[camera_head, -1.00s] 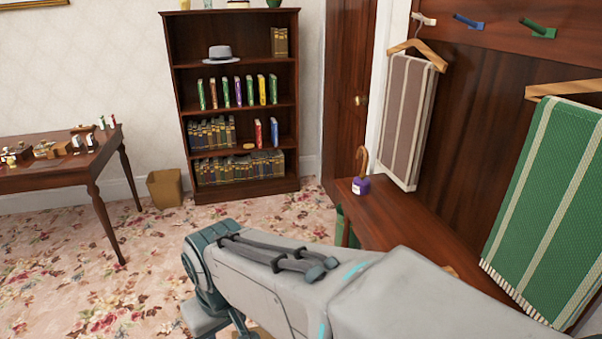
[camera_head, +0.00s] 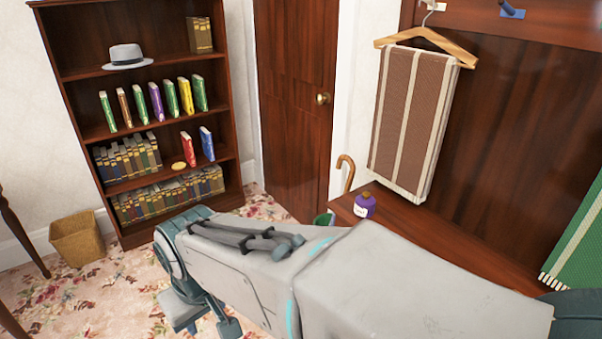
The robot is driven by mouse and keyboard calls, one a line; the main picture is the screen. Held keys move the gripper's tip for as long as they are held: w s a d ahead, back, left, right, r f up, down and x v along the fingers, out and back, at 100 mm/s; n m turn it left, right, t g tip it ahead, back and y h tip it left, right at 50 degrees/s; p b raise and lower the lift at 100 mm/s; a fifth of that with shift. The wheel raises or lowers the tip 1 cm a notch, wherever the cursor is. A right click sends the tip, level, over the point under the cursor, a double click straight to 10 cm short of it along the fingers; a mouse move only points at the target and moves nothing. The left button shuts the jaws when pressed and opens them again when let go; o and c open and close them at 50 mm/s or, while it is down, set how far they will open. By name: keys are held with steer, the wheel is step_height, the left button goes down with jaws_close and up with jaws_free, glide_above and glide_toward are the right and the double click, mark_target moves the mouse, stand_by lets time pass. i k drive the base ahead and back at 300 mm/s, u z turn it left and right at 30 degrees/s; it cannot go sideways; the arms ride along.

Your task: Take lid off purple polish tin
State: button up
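A small purple container (camera_head: 366,206) with a pale label stands upright on the wooden bench beneath the brown striped towel. It looks more like a small bottle or jar than a flat tin. A small brownish top or lid (camera_head: 367,194) appears to sit on it, but it is too small to make out clearly. My arm stretches across the lower picture in front of the bench, with its bent joint at the left.
The wooden bench (camera_head: 408,222) runs along the panelled wall at the right. A cane (camera_head: 346,172) stands by its left end. The brown towel (camera_head: 408,120) hangs just above the container.

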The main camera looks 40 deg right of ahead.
mark_target(366, 199)
steer(key=z, duration=0.65)
steer(key=i, duration=1.05)
steer(key=z, duration=1.6)
steer(key=i, duration=0.5)
steer(key=z, duration=0.45)
